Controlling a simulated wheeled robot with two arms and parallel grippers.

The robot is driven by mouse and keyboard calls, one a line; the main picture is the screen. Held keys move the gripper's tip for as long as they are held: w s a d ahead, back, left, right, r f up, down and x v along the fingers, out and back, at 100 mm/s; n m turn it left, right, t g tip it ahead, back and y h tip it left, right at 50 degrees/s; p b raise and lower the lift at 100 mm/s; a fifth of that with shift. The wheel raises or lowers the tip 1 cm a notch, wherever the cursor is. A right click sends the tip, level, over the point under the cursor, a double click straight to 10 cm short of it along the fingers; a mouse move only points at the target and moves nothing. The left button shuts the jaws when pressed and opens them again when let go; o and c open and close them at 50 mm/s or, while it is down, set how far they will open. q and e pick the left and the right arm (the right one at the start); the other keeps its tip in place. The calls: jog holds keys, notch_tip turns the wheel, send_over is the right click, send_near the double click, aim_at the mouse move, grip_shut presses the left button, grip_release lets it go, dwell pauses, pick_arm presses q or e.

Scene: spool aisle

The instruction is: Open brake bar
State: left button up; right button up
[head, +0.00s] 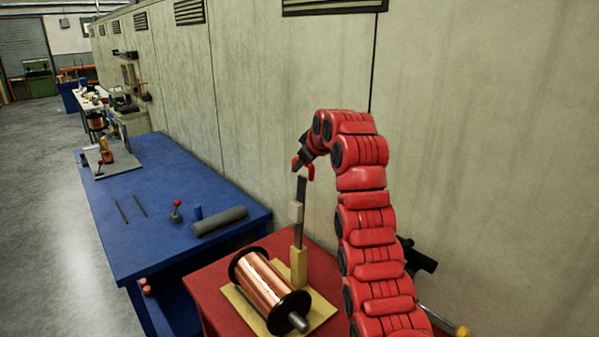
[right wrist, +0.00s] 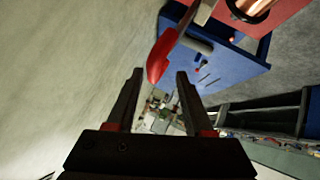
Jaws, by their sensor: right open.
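The brake bar (head: 300,200) stands nearly upright on a yellow post (head: 299,266) behind the copper spool (head: 264,280). In the right wrist view its red handle end (right wrist: 162,55) points toward the gap between my fingertips. My right gripper (head: 303,163) is at the top of the bar, coming from above and the right. In the right wrist view the right gripper (right wrist: 157,76) is open, with the handle's tip appearing between its fingertips and no visible grip on it. How deep the tip sits between the fingers is hard to tell. My left gripper is not in view.
The spool stands on a yellow board on a red table (head: 220,290). A blue table (head: 150,215) holds a grey cylinder (head: 219,221), a red-knobbed lever (head: 176,208) and thin rods. A panelled wall (head: 260,110) stands close behind the bar.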

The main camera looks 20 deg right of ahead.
jog(key=b+v, duration=0.5)
jog(key=v, duration=0.6)
jog(key=shift+s+r+b, duration=0.2)
jog(key=shift+s+b, duration=0.05)
jog(key=shift+b, duration=0.1)
jog(key=shift+d+f, duration=0.1)
